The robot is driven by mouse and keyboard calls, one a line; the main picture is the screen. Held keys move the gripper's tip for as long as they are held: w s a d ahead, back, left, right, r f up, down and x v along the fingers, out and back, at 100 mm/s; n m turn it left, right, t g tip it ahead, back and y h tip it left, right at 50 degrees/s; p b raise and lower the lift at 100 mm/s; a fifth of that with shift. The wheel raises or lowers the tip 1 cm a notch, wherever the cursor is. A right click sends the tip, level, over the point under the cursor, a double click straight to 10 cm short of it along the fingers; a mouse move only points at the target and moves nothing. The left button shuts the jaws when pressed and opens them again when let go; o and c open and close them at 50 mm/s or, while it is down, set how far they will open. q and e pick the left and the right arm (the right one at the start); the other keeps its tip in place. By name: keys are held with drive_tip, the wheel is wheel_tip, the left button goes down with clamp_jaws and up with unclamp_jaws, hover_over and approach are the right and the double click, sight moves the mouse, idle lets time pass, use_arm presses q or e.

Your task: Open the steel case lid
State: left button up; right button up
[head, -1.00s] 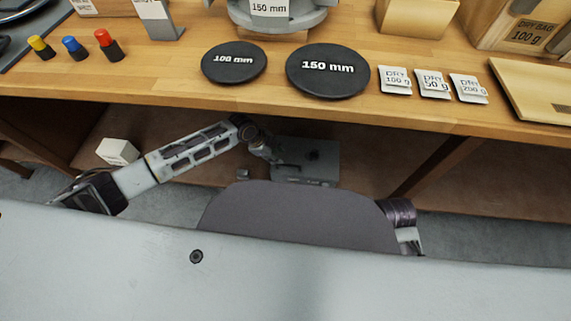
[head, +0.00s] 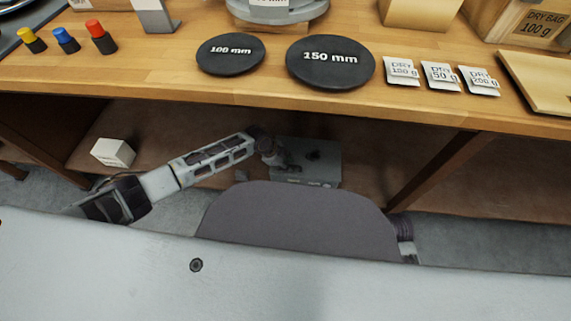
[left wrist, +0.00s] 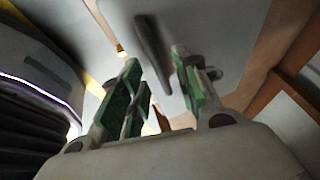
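The steel case (head: 325,155) is a grey box with a small dark mark on top, on the shelf under the bench. Its lid looks closed. My left gripper (head: 284,166) is at the case's left front part, and its fingertips are hard to make out in the head view. In the left wrist view my left gripper (left wrist: 160,82) has its green-padded fingers apart. A dark bar (left wrist: 152,50), which looks like a handle, lies against a pale grey surface (left wrist: 225,30) between and beyond the fingertips. I cannot tell whether they touch it. My right gripper is not in view.
The wooden bench (head: 190,85) overhangs the shelf. A white box (head: 113,152) stands on the shelf to the left. A wooden leg (head: 432,170) is right of the case. Black discs, dry bags (head: 402,71) and coloured-cap bottles (head: 66,40) are on the bench top.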

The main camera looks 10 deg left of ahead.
use_arm(q)
clamp_jaws()
idle(0.3)
idle(0.3)
